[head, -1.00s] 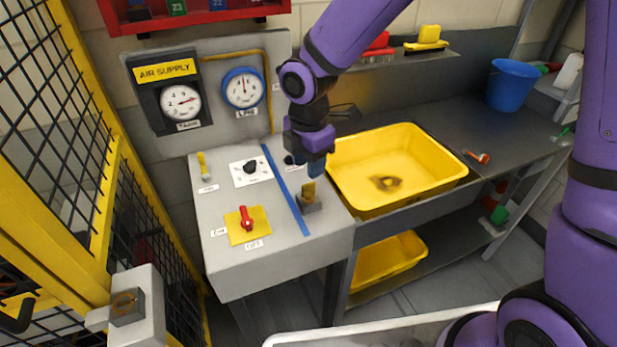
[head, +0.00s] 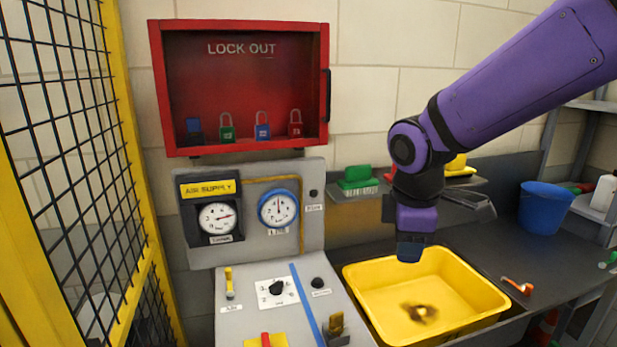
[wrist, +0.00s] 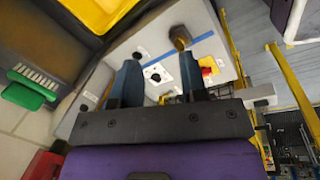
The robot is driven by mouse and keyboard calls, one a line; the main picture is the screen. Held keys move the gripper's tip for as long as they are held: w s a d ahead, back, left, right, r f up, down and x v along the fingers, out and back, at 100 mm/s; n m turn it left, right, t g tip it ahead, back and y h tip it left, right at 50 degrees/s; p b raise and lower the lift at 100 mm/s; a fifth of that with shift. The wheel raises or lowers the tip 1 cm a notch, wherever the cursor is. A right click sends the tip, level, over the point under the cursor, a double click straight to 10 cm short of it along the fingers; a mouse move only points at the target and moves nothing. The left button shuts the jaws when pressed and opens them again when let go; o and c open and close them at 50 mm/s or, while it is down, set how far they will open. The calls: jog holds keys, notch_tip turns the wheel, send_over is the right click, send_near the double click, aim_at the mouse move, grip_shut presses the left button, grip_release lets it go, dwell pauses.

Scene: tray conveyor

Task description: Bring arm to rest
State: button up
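My gripper (head: 411,250) hangs fingers-down over the back left part of the yellow basin, to the right of the control panel. In the wrist view its two dark fingers (wrist: 158,80) stand well apart with nothing held between them. My purple arm reaches in from the upper right, bent at the wrist. The grey control panel (head: 235,300) lies to the left of the gripper, and it also shows beyond the fingers in the wrist view (wrist: 105,70).
The yellow basin (head: 370,312) has a dark drain. A green brush (head: 358,178) and a yellow one (head: 458,165) are on the back shelf. A red lockout box (head: 239,148) with several padlocks hangs upper left. A blue bucket (head: 543,208) stands right. Yellow-framed mesh (head: 75,150) borders the left.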

jog(key=s+d+r+m+t, duration=0.1)
jog(key=s+d+r+m, duration=0.3)
jog(key=s+d+m, duration=0.3)
jog(key=s+d+r+m+t, duration=0.2)
jog(key=s+d+r+m, duration=0.3)
jog(key=s+m, duration=0.3)
jog(key=shift+s+d+m+y, duration=0.3)
jog(key=shift+d+y, duration=0.1)
jog(key=shift+d, duration=0.5)
